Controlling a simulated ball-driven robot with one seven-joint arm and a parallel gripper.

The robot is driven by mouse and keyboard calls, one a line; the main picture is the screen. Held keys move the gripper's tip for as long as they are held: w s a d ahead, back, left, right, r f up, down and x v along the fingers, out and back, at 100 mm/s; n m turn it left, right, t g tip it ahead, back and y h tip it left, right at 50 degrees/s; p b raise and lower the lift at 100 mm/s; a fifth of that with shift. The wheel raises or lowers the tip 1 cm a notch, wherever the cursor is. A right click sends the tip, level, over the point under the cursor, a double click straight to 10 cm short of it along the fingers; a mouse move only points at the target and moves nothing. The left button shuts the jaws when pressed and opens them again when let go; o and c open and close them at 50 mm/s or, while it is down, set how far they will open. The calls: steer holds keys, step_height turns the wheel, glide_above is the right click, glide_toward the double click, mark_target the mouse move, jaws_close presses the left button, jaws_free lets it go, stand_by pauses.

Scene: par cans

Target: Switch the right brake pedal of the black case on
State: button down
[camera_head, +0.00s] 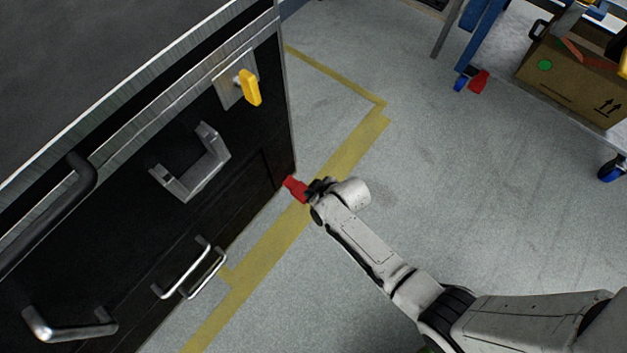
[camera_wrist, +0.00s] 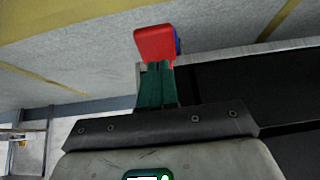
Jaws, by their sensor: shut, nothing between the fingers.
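The black case (camera_head: 236,165) stands on the left in the head view, its side carrying handles and a yellow latch. A red brake pedal (camera_head: 295,188) sticks out at the foot of its right corner. The red pedal also shows in the wrist view (camera_wrist: 154,43), with a bit of blue wheel behind its right edge. My gripper (camera_head: 309,192) is down beside the pedal, on its right in the head view. In the wrist view its green fingers (camera_wrist: 157,80) are closed together, empty, with tips at the pedal's lower edge. I cannot tell if they touch it.
A yellow latch (camera_head: 250,88) and a grey handle (camera_head: 196,166) stick out from the case. Yellow tape (camera_head: 345,150) marks the grey floor. A cardboard box (camera_head: 572,75) and a blue-legged bench (camera_head: 484,35) stand at upper right. The floor right of the case is open.

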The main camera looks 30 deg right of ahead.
steer(key=p+v, duration=0.4)
steer(key=v, duration=0.5)
steer(key=shift+s, duration=0.6)
steer(key=shift+d, duration=0.15)
steer(key=s+d+r+m+g+h+p, duration=0.1)
steer(key=s+d+r+m+g, duration=0.15)
steer(key=s+r, duration=0.65)
steer(key=s+d+r+m+g+h, duration=0.1)
steer(key=s+d+r+m+g, duration=0.15)
steer(key=s+r, duration=0.6)
step_height(320, 180, up, 28)
steer(key=w+n+p, duration=0.1)
steer(key=w+p, duration=0.1)
steer(key=p, duration=2.3)
steer(key=shift+w+d+p, duration=0.3)
steer(key=shift+d, duration=0.2)
steer(key=shift+f, duration=0.15)
